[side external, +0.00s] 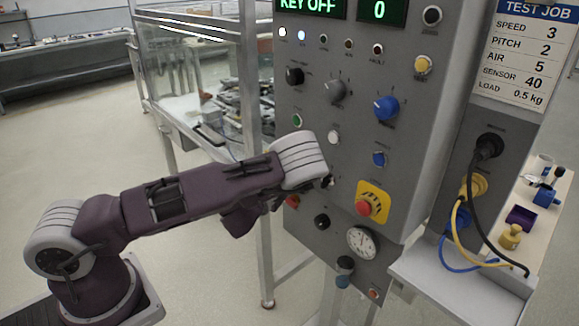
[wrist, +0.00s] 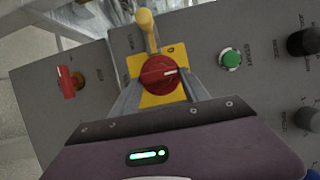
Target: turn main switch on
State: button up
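The main switch is probably the red rotary knob (wrist: 160,72) on a yellow plate (wrist: 148,98), seen in the wrist view. A white mark on the knob points right in that picture. My gripper (wrist: 162,68) faces the panel with one grey finger on each side of the knob. The fingers look open, and I cannot tell whether either touches it. In the side view my arm's end (side external: 300,160) is close to the front of the grey control box (side external: 335,120), and it hides this knob and my fingertips.
The box's display (side external: 310,6) reads "KEY OFF". A red mushroom button (side external: 367,204) on yellow sits right of my arm, above a round gauge (side external: 361,242). The wrist view shows a green button (wrist: 231,59), a red handle (wrist: 68,82) and a yellow-tipped lever (wrist: 146,22) near the knob.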

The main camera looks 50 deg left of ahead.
jog(key=o, duration=0.3)
notch_tip(320, 180, up, 7)
jog(key=s+d, duration=0.1)
jog(key=s, duration=0.1)
jog(key=shift+s, duration=0.4)
